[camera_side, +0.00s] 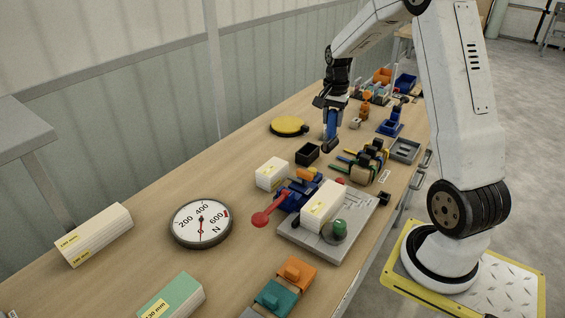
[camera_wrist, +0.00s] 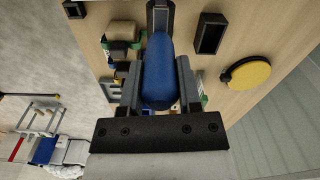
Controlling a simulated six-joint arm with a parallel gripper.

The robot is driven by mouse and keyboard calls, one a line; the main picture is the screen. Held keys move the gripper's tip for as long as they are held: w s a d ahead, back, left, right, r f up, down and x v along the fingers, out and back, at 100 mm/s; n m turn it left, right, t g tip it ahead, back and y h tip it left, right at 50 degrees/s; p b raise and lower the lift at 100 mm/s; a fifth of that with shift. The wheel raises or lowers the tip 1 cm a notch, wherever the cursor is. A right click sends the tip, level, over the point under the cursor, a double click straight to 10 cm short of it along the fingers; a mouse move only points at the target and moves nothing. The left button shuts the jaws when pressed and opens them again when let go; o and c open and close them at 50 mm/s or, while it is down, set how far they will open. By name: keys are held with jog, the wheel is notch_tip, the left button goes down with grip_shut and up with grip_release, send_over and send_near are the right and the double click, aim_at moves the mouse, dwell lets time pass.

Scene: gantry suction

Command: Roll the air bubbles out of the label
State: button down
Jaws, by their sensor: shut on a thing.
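My gripper (camera_side: 331,107) is shut on the blue handle (camera_side: 331,124) of a hand tool, which looks like the roller. In the wrist view the blue handle (camera_wrist: 158,72) lies between the two grey fingers. The tool points down, with a dark end (camera_side: 328,146) low over the wooden table or touching it; I cannot tell which. In the wrist view this dark end (camera_wrist: 160,14) is cut off by the top edge. I cannot make out the label or any bubbles; they may be hidden or too small.
A black open box (camera_side: 307,154) stands just in front of the tool, and a yellow disc (camera_side: 288,125) lies to its left. Clamps with coloured handles (camera_side: 368,160) and a grey tray (camera_side: 404,150) are to the right. A round dial (camera_side: 201,223) and a grey fixture plate (camera_side: 313,246) are nearer.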

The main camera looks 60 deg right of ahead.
jog(key=s+a+r, duration=0.1)
jog(key=s+a, duration=0.2)
jog(key=a, duration=0.7)
jog(key=s+a+r, duration=0.2)
jog(key=s+a, duration=0.1)
jog(key=a, duration=0.8)
jog(key=shift+s, duration=0.35)
jog(key=shift+f, duration=0.1)
jog(key=shift+d+f, duration=2.15)
jog(key=shift+f, duration=1.85)
jog(key=a+r, duration=0.4)
jog(key=r, duration=0.4)
